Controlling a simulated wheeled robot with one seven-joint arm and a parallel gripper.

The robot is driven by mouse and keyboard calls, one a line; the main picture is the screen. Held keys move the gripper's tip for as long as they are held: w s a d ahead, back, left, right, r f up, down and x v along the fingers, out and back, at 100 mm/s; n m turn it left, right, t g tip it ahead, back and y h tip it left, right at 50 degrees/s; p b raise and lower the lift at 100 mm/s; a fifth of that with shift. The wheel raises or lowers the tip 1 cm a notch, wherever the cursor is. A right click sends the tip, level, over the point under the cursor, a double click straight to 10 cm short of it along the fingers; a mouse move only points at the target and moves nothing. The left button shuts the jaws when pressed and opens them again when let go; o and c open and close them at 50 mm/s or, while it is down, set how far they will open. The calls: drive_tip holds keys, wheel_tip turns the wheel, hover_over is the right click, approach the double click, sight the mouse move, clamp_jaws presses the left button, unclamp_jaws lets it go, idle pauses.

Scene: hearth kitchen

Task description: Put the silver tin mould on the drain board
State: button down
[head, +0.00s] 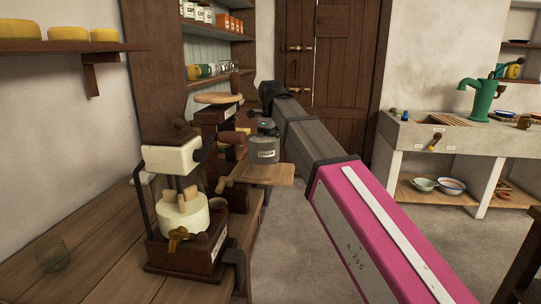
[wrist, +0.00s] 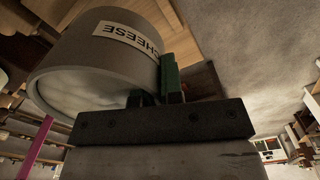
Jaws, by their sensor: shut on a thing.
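The silver tin mould (head: 262,143) is a grey metal cylinder with a white label. In the wrist view the mould (wrist: 95,65) is large and close, and its label reads CHEESE. My gripper (wrist: 158,87) is shut on its side; one green finger shows and the other is mostly hidden. In the head view the mould looks upright, just above or behind a pale wooden board (head: 270,174); I cannot tell if they touch. A slatted wooden area (head: 448,119) lies on the stone sink; I cannot tell which of these is the drain board.
A cream and dark wood machine (head: 178,200) stands on the left worktop, near a glass (head: 52,256). A dark wooden stand (head: 214,118) is beside the mould. The stone sink (head: 420,133) with a green pump (head: 482,98) is at right. Open floor lies between.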

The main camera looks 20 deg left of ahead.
drive_tip(key=shift+f, duration=2.15)
drive_tip(key=c, duration=1.3)
unclamp_jaws()
drive_tip(key=shift+f, duration=0.1)
drive_tip(key=shift+o, duration=0.2)
wheel_tip(320, 180, up, 12)
drive_tip(key=shift+r, duration=0.15)
